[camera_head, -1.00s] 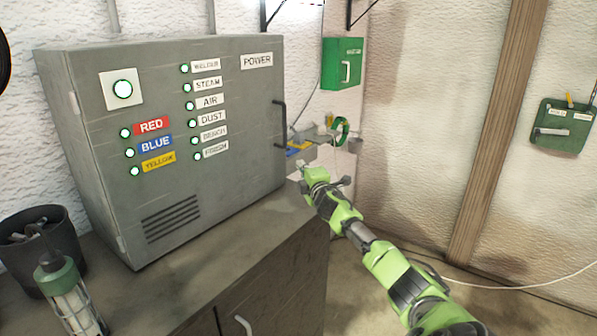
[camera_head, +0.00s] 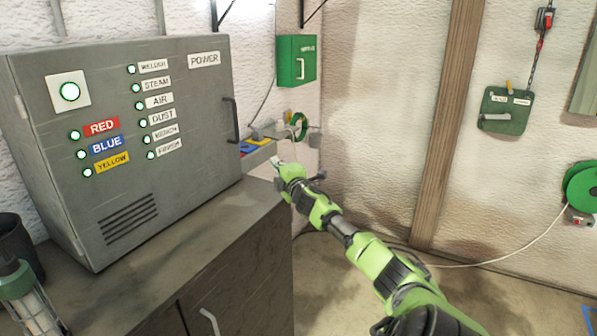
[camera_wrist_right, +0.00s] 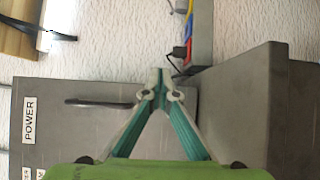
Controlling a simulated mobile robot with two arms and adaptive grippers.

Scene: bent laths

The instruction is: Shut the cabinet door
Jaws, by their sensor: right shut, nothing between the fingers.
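The grey cabinet (camera_head: 190,185) stands on the bench at the left of the head view. Its door bears a POWER label, lit buttons, vent slots and a dark bar handle (camera_head: 232,120) at the right edge. The door looks flush with the cabinet. My right gripper (camera_head: 276,162) is to the right of the handle and apart from it in the head view. In the right wrist view the gripper (camera_wrist_right: 160,80) is shut and empty, with the door handle (camera_wrist_right: 98,102) to its left. Whether a fingertip touches the cabinet edge I cannot tell. My left gripper is not in view.
The bench (camera_head: 215,245) carries the cabinet, a green lamp (camera_head: 22,290) and a dark bin (camera_head: 18,245). A green wall box (camera_head: 297,60) and coloured items (camera_head: 258,145) are behind my gripper. Floor shows at the right.

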